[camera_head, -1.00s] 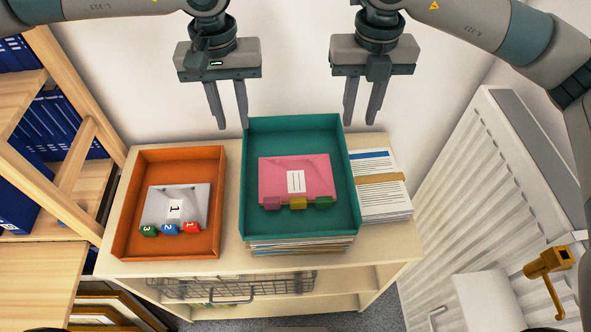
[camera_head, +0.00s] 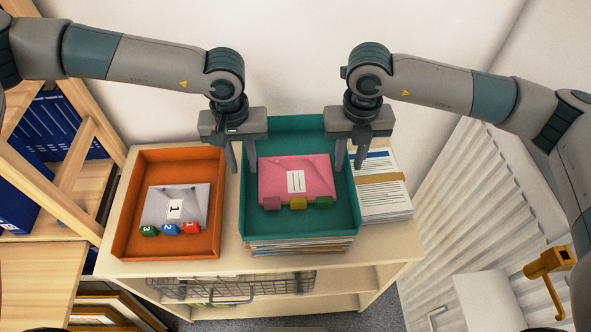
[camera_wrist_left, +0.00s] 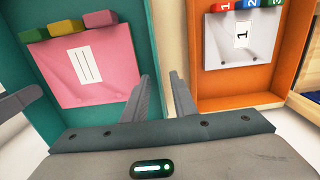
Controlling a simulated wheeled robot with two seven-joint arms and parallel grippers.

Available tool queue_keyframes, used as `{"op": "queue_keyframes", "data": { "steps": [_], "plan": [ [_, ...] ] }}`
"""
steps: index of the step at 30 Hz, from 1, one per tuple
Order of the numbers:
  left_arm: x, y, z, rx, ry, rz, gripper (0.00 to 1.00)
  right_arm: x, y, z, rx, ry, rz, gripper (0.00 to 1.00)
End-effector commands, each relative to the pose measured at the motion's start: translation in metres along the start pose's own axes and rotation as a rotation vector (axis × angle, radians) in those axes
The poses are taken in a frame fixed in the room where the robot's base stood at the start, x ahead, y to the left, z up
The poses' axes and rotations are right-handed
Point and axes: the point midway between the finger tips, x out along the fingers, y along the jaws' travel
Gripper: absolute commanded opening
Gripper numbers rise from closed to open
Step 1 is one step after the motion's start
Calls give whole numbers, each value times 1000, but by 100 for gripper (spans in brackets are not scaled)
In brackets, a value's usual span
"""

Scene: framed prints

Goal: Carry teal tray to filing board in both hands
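The teal tray (camera_head: 299,124) rests on a stack of papers on the cabinet top and holds a pink folder (camera_head: 296,178) with coloured blocks along its front. My left gripper (camera_head: 241,163) is open at the tray's left wall, its fingers appearing to straddle the rim. In the left wrist view, the fingers (camera_wrist_left: 166,95) are apart beside the tray's wall (camera_wrist_left: 135,50). My right gripper (camera_head: 349,162) is open at the right wall, one finger inside and one seemingly outside. I cannot tell whether the fingers touch the walls. No surface is clearly identifiable as the filing board.
An orange tray (camera_head: 131,228) with a grey folder and numbered blocks stands close to the left. A banded paper stack (camera_head: 385,205) lies close to the right. Wooden shelves with blue binders (camera_head: 65,125) stand left, a radiator (camera_head: 480,210) right. A wooden surface (camera_head: 35,280) is at lower left.

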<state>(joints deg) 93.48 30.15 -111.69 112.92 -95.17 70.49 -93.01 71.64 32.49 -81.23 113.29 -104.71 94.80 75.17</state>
Motion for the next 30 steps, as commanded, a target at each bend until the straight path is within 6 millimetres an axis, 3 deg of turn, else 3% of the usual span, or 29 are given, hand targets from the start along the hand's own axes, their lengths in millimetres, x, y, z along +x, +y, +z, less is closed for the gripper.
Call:
{"op": "queue_keyframes", "data": {
  "steps": [14, 18, 30],
  "plan": [
    [10, 0, 0, 0, 0, 0, 25, 10, 0, 0, 0, 0, -1, 25],
    [10, 0, 0, 0, 0, 0, 0, 10, 0, 0, 0, 0, -1, 0],
    [9, 0, 0, 0, 1, 0, 0, 9, 0, 0, 0, 0, -1, 0]
  ]
}}
